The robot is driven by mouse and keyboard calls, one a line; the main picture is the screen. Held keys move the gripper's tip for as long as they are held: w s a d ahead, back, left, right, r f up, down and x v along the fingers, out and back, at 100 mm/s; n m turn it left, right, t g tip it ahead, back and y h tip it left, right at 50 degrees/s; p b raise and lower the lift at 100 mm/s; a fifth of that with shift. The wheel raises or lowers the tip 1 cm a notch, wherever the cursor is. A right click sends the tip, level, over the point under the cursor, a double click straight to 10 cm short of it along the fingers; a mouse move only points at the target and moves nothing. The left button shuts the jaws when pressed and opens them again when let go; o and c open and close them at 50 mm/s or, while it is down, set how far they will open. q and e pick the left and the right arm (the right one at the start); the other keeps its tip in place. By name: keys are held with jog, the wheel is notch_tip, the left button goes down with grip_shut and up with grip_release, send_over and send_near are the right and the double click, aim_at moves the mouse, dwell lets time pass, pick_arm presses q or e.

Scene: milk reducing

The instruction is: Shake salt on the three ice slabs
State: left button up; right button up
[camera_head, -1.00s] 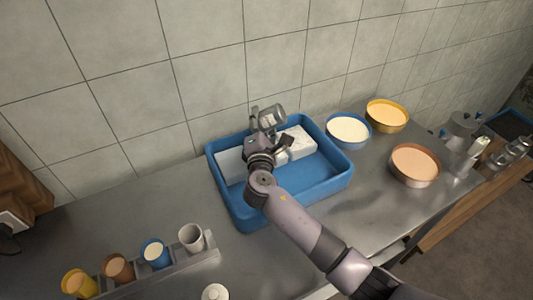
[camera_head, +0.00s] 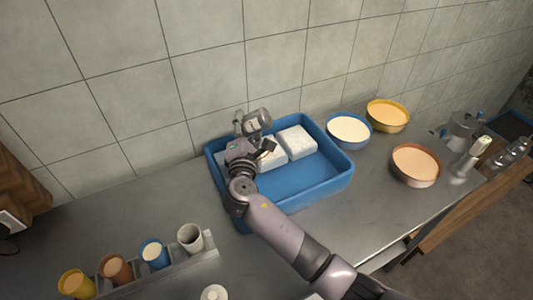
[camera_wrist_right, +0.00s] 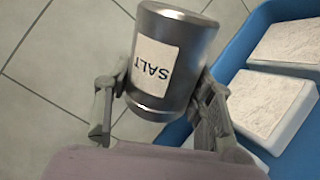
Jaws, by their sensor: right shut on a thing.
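My right gripper (camera_head: 250,132) is shut on the metal salt shaker (camera_head: 258,119) above the back left part of the blue tray (camera_head: 318,184). In the right wrist view the shaker (camera_wrist_right: 172,62) sits tilted between the two fingers, its SALT label upside down. Two white ice slabs show in the tray: the right slab (camera_head: 296,141) and the middle slab (camera_head: 272,156). Both also show in the wrist view, the right one (camera_wrist_right: 290,42) and the middle one (camera_wrist_right: 262,105), with speckled tops. The left slab is mostly hidden behind my right gripper. My left gripper is not in view.
A blue bowl (camera_head: 348,131), a yellow bowl (camera_head: 387,116) and a brown bowl (camera_head: 415,165) stand right of the tray. Several cups in a rack (camera_head: 180,261) stand at the front left. The tiled wall (camera_head: 210,75) is close behind the tray.

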jog(key=shift+s+a+r, duration=0.1)
jog(key=shift+s+a, duration=0.1)
jog(key=shift+a, duration=0.35)
jog(key=shift+s+a, duration=0.2)
jog(key=shift+a, duration=0.3)
notch_tip(320, 180, up, 4)
jog(key=p, duration=0.2)
jog(key=shift+p, duration=0.4)
notch_tip(320, 180, down, 4)
jog(key=b, duration=0.3)
jog(key=shift+b, duration=0.3)
notch_tip(320, 180, up, 4)
jog(key=p, duration=0.3)
jog(key=shift+p, duration=0.3)
notch_tip(320, 180, down, 4)
jog(key=b, duration=0.3)
jog(key=shift+d, duration=0.15)
